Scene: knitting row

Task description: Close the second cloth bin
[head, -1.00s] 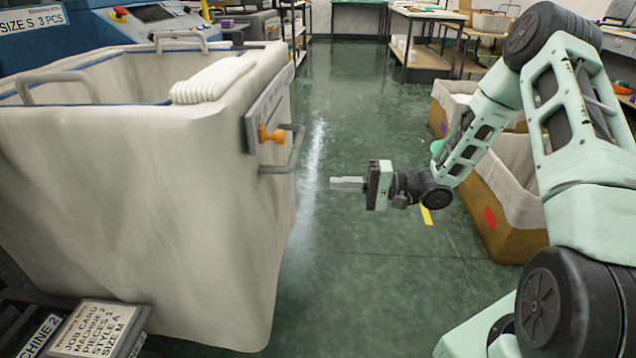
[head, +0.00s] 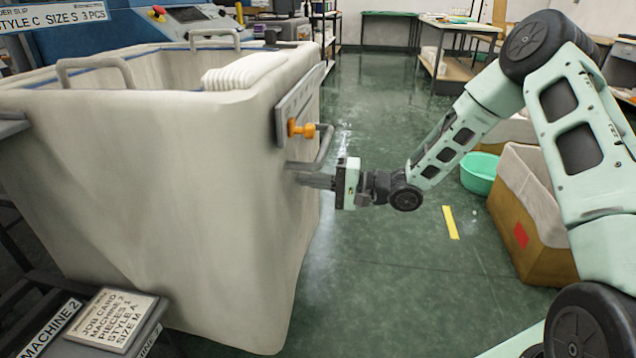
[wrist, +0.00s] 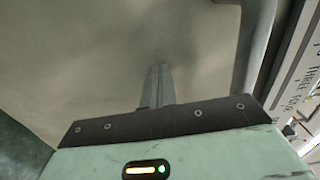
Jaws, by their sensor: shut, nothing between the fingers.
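A large off-white cloth bin (head: 180,190) with an open top fills the left of the head view. A grey plate with an orange knob (head: 303,129) and a grey bar handle (head: 315,155) are on its right-hand face. My gripper (head: 303,180) is shut and empty, its fingertips at that face just below the handle. In the wrist view the closed fingers (wrist: 160,85) point at the pale cloth (wrist: 110,45), with the handle (wrist: 250,50) to their right. I cannot tell whether the tips touch the cloth. Folded white cloth (head: 243,72) lies at the bin's top edge.
A job card for machine 2 (head: 111,320) is at the lower left. A blue machine (head: 185,20) stands behind the bin. Brown bins with cloth liners (head: 530,215) and a green basin (head: 480,172) stand at right.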

